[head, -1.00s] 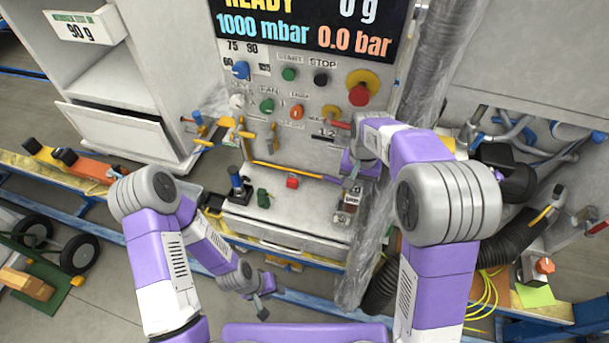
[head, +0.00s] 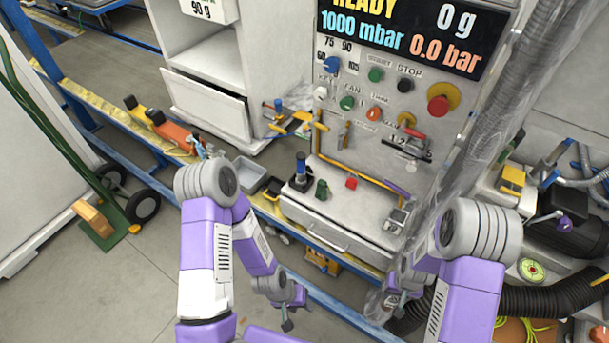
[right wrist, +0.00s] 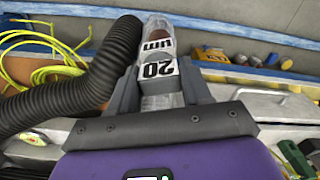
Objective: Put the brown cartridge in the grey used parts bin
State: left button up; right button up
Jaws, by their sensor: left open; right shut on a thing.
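My right gripper (right wrist: 163,82) is shut on a cartridge (right wrist: 158,68) with a white "20 um" label, between its two fingers in the right wrist view. In the head view this gripper is low beside the bench, mostly hidden by my right arm. Two small bins stand left of the bench: a light grey bin (head: 239,177) and a darker one (head: 272,189). I cannot read a label on either. My left gripper (head: 287,324) is open and empty, low in front of the bench.
A wrapped column (head: 487,120) and black hose (head: 530,301) stand right. Blue rails cross the floor.

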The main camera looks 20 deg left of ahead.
aim_at(246, 180)
jog(key=u, duration=2.35)
jog(key=i, duration=2.5)
jog(key=z, duration=2.9)
jog(key=i, duration=0.5)
jog(key=z, duration=0.05)
